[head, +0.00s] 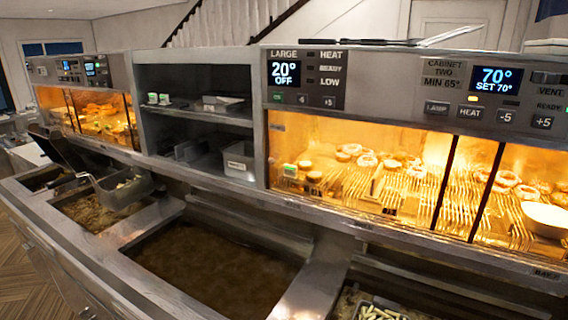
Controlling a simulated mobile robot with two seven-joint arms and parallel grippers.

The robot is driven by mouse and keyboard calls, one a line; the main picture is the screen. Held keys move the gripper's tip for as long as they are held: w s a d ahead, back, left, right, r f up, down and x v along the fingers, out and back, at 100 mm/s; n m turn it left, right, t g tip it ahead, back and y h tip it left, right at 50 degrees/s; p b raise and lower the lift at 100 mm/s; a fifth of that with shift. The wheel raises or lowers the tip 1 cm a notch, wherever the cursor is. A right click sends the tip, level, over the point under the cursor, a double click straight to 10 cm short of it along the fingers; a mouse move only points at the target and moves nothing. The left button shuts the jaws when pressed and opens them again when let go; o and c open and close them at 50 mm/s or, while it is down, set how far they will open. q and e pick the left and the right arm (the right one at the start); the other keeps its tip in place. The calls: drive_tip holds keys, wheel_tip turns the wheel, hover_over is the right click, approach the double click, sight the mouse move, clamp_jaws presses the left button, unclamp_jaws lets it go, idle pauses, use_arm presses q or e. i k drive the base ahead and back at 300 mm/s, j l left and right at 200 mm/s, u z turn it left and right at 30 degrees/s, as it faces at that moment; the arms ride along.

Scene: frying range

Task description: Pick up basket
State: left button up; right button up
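A metal fry basket (122,190) with some food in it is at the left, above or at the far side of the second oil vat. A dark bar, which looks like its handle, runs from it toward the upper left. Another basket with pale fries (378,312) is at the bottom right, in a fryer well and cut off by the picture's lower edge. Its handle is not visible. Neither of my grippers shows in the head view.
A large vat of brown oil (215,268) lies open in the middle, with a smaller vat (95,212) to its left. Behind stand lit heated cabinets (350,180) with food and dark shelves (190,125) with metal containers. Utensils lie on the cabinet top.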

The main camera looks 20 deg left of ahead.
sight(116, 191)
drive_tip(key=u, duration=1.8)
drive_tip(key=i+j+u, duration=0.25)
drive_tip(key=i+j, duration=0.2)
drive_tip(key=i, duration=0.15)
drive_tip(key=i+j+u, duration=0.3)
drive_tip(key=i, duration=0.3)
drive_tip(key=i+j+u, duration=0.25)
drive_tip(key=i, duration=0.45)
drive_tip(key=i+j+u, duration=0.1)
drive_tip(key=i+u, duration=0.2)
drive_tip(key=i, duration=0.35)
drive_tip(key=i+z, duration=0.4)
drive_tip(key=i+j+z, duration=0.15)
drive_tip(key=z, duration=0.3)
drive_tip(key=i+j+z, duration=0.65)
drive_tip(key=z, duration=0.15)
drive_tip(key=i+j+z, duration=0.25)
drive_tip(key=j+z, duration=0.2)
drive_tip(key=i, duration=0.6)
